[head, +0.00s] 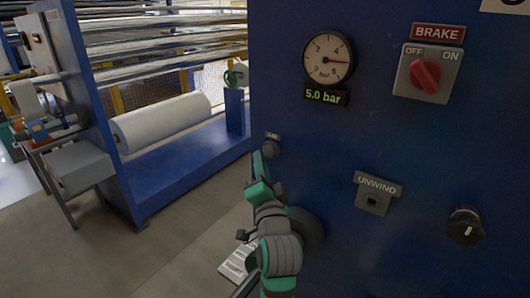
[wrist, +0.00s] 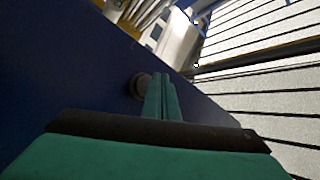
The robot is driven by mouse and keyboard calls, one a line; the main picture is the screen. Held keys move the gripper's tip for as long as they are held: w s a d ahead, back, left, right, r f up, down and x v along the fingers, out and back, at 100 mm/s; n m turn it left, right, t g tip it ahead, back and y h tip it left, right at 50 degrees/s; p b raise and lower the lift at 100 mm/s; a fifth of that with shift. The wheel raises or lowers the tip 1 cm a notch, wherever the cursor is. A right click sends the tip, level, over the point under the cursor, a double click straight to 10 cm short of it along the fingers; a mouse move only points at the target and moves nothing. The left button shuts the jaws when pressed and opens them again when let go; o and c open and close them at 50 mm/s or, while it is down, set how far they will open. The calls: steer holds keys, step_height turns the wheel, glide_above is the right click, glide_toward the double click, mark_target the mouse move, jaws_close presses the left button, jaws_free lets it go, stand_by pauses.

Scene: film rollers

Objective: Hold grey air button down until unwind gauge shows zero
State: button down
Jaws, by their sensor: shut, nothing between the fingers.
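The small round grey air button (head: 273,147) is on the blue panel's left part, under a small label. In the wrist view the button (wrist: 139,86) is just left of the fingertips. My gripper (head: 259,166) is shut and empty, its green fingers beside the button; the shut fingers (wrist: 163,80) also show in the wrist view. I cannot tell whether they touch the button or whether it is pressed in. The round white gauge (head: 328,58) has a red needle pointing right, and the display (head: 327,94) below it reads 5.0 bar.
The blue panel (head: 330,150) also carries a red brake switch (head: 425,75), an UNWIND plate (head: 377,192) with a small square fitting, and a black knob (head: 466,225). A white film roll (head: 160,124) lies in a blue frame at left. Open floor lies between.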

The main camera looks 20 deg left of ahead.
steer(key=shift+d, duration=0.3)
steer(key=shift+a, duration=0.1)
stand_by(0.4)
steer(key=shift+w, duration=0.15)
